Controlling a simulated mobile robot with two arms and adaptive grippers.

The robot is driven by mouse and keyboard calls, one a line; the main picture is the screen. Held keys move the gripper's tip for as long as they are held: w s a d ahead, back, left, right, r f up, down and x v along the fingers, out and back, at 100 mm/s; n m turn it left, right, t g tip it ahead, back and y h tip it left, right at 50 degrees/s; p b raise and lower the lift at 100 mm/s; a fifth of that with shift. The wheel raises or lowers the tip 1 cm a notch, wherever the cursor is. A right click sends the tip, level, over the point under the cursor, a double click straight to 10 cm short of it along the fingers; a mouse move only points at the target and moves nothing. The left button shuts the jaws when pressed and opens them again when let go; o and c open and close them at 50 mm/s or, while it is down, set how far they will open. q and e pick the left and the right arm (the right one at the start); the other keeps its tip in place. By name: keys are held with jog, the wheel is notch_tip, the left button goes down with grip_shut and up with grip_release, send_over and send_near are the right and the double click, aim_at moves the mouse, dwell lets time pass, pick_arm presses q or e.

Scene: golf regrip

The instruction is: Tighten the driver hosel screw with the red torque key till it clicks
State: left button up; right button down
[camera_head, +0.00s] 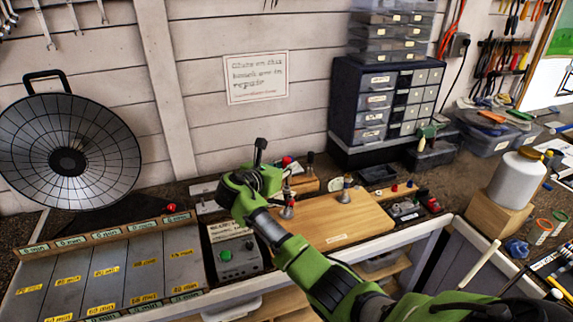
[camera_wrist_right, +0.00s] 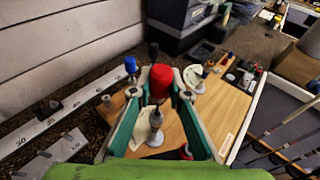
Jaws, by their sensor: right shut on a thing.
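My right gripper (camera_head: 258,178) is above the left end of the wooden board (camera_head: 345,222) on the bench. In the right wrist view its two fingers (camera_wrist_right: 160,94) are closed around a red-topped tool (camera_wrist_right: 161,78), which looks like the red torque key. A metallic, light-coloured part (camera_wrist_right: 155,128) shows directly below the red top; I cannot tell whether it is the key's shaft or the driver's hosel. The driver head and its screw cannot be made out clearly. My left gripper is not in view.
A grey control box (camera_head: 235,253) with a green knob stands left of the board. A drawer cabinet (camera_head: 385,105) is at the back. A white bottle (camera_head: 518,178) stands on a wooden block at the right. A tray with minute labels (camera_head: 105,275) lies at the left.

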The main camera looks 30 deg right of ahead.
jog(key=c, duration=1.8)
grip_release()
jog(key=shift+c, duration=0.2)
jog(key=v, duration=1.2)
